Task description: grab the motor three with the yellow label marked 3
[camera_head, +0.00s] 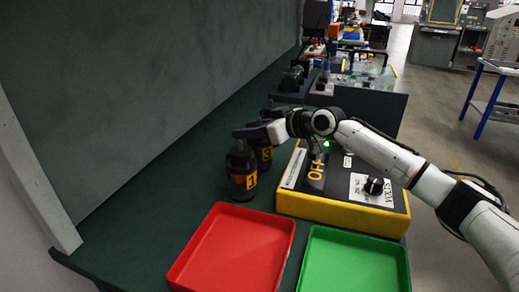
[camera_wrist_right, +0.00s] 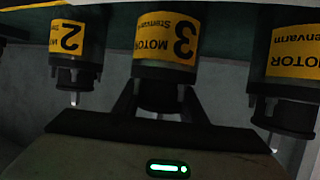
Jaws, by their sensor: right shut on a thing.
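Motor three, a dark cylinder with a yellow label marked 3 (camera_wrist_right: 167,40), is in the middle of the right wrist view, which shows it upside down. My right gripper (camera_wrist_right: 161,98) is shut on its narrow dark end, a finger on each side. In the head view, motor three (camera_head: 265,157) stands behind motor one, partly hidden, with my right gripper (camera_head: 254,131) over its top. I cannot tell whether it still touches the table. My left gripper is not in view.
Motor one (camera_head: 242,170) stands in front; motor two (camera_wrist_right: 76,45) hangs left in the wrist view, another motor (camera_wrist_right: 288,60) right. A red tray (camera_head: 177,279), a green tray (camera_head: 304,262) and a yellow-edged control box (camera_head: 340,209) are close by. A grey panel (camera_head: 140,80) borders the left.

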